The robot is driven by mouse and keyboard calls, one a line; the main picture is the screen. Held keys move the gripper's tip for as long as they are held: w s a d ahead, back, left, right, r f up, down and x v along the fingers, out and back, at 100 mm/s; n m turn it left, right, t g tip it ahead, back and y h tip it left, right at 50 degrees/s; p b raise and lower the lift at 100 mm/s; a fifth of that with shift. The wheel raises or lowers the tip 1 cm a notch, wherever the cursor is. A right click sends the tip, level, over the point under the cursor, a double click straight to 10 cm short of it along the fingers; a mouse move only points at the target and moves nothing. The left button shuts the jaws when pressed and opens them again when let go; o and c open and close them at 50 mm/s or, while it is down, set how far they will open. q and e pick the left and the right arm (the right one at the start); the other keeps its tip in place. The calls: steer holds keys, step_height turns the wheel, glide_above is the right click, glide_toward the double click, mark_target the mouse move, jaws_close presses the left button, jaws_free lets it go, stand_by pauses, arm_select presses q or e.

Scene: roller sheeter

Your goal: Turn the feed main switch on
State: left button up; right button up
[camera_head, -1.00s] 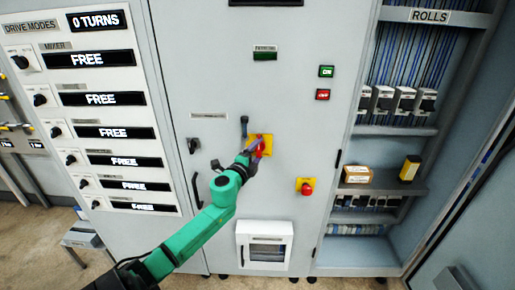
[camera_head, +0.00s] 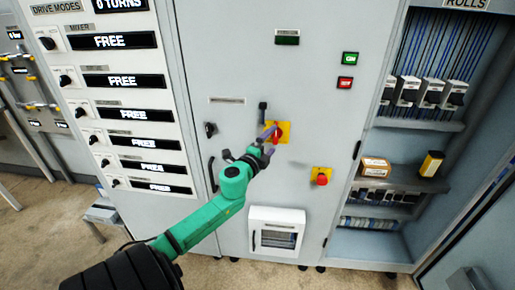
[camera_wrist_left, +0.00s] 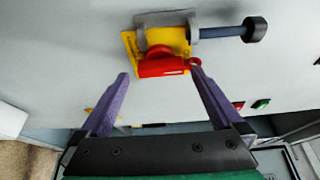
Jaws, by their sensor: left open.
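The main switch is a red handle (camera_head: 277,136) on a yellow plate (camera_head: 284,130), on the grey cabinet door. In the left wrist view the red handle (camera_wrist_left: 162,67) lies crosswise in front of the yellow plate (camera_wrist_left: 168,38). A dark lever with a round end (camera_wrist_left: 228,32) extends from a grey bracket beside it. My left gripper (camera_head: 268,141) is open at the switch, its purple fingers spread. In the wrist view the handle is between the two fingertips, the right one very close to its end; I cannot tell if they touch. My right gripper is not in view.
A red emergency knob (camera_head: 322,179) on a yellow base sits lower right. Green (camera_head: 350,58) and red (camera_head: 345,83) buttons are above. A black door handle (camera_head: 212,174) is left of my arm. Shelves (camera_head: 420,125) stand right, a panel of FREE displays (camera_head: 124,78) left.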

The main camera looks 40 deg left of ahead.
arm_select(q)
steer(key=b+v, duration=0.1)
steer(key=v, duration=1)
steer(key=shift+s+b, duration=0.35)
steer(key=shift+s, duration=0.05)
